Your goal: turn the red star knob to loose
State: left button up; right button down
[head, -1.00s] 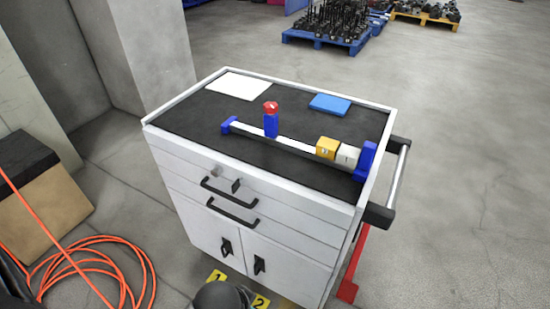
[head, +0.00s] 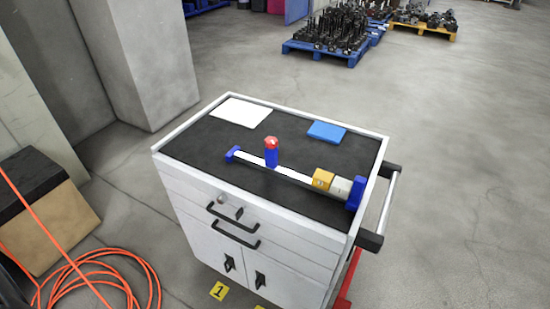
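The red star knob (head: 271,142) sits on top of a blue upright block (head: 271,156) on a white rail (head: 291,175). The rail lies on the dark top of a grey tool cart (head: 197,131). A small blue end piece (head: 232,153) is at the rail's left end. A yellow block (head: 322,179), a whitish block (head: 341,187) and a larger blue end piece (head: 356,193) are at its right end. Neither of my grippers shows in the head view.
A white sheet (head: 241,112) and a blue flat block (head: 327,131) lie on the cart top. The cart has a side handle (head: 389,207) on the right. An orange cable (head: 95,265) lies at left beside a box (head: 45,220). Loaded pallets (head: 325,52) stand behind; open floor lies right.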

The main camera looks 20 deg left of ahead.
aim_at(270, 143)
jog(key=i+l+u, duration=0.6)
jog(key=i+l, duration=0.15)
jog(key=l, duration=0.1)
